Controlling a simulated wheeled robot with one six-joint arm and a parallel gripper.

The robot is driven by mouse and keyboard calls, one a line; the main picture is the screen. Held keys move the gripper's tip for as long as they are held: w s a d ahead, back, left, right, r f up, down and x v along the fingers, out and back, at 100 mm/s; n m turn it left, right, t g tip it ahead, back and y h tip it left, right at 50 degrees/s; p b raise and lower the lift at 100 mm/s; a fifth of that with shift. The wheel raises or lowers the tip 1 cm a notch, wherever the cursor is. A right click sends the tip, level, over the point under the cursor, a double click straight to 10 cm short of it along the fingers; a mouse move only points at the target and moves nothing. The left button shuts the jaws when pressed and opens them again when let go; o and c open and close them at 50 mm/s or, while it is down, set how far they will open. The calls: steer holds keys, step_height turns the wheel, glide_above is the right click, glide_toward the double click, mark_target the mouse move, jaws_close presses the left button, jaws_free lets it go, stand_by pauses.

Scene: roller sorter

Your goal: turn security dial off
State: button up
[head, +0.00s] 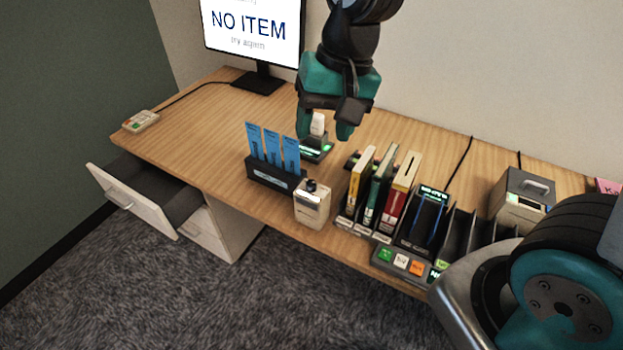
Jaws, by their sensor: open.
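No part is clearly labelled as the security dial in the head view. A white box with a small black knob on top (312,204) stands near the desk's front edge; the knob's setting is too small to read. A white upright piece (318,123) stands on a dark base with a green-lit display (316,150), behind the blue cards. My gripper (324,130) points down over that base with its fingers open. The white piece shows between the fingers; I cannot tell whether they touch it.
A rack of blue cards (273,176) stands close to the left of the white box. A book rack (362,230), a button panel (401,264) and a grey box (521,200) are to the right. A screen (252,30) reads "NO ITEM". A drawer (132,203) is open at left.

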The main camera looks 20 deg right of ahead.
mark_target(312, 183)
steer(key=w+d+f+m+h, duration=0.2)
steer(key=w+d+f+m, duration=0.2)
steer(key=w+f+m, duration=0.7)
steer(key=shift+n, duration=0.4)
steer(key=f+p, duration=0.1)
steer(key=f, duration=0.4)
steer(key=w+f+p, duration=0.1)
steer(key=f+p, duration=0.1)
steer(key=f, duration=0.3)
steer(key=w+a+f+p, duration=0.1)
steer(key=f+p, duration=0.1)
steer(key=f, duration=0.4)
steer(key=shift+w, duration=0.15)
steer(key=c, duration=0.9)
